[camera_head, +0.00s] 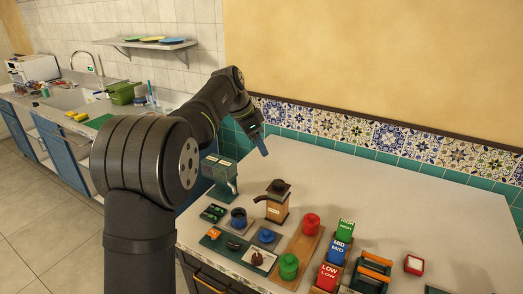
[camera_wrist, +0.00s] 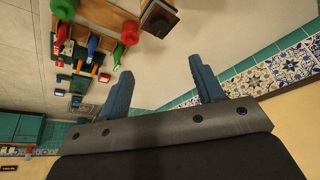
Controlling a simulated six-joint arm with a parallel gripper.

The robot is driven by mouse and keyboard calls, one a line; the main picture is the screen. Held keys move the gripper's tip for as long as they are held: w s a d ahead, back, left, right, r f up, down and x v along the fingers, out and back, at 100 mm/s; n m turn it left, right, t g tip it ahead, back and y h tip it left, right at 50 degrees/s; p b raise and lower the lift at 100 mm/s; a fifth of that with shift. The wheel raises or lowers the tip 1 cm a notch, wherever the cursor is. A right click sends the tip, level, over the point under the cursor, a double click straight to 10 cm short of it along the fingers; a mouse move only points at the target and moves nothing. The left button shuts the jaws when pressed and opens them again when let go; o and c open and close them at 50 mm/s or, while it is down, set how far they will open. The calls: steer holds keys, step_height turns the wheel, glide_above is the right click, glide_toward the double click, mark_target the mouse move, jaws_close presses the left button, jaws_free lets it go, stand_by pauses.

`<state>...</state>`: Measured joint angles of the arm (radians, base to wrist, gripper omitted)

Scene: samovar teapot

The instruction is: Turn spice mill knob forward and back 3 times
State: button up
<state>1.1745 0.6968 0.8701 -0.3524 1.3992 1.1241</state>
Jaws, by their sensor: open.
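The spice mill appears to be the wooden box with a dark round top (camera_head: 275,208) on the counter, with a dark arm sticking out to its left. It seems to show in the wrist view as the dark-topped wooden block (camera_wrist: 160,18) at the top edge, partly cut off. I cannot clearly make out which part is its knob. My gripper (camera_head: 262,145) is above and behind the mill, near the tiled wall. In the wrist view my gripper (camera_wrist: 162,88) has its two blue fingers spread apart, with nothing between them. It is clear of the mill.
A grey-green box with a spout (camera_head: 219,172) stands left of the mill. A red knob (camera_head: 311,223) and a green knob (camera_head: 288,266) sit on a wooden board in front. Coloured labelled blocks (camera_head: 338,248) stand to the right. The counter's right side is mostly bare.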

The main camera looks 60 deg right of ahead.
mark_target(278, 183)
stand_by(0.4)
steer(key=x, duration=1.7)
steer(key=shift+s+d, duration=0.1)
steer(key=c, duration=1)
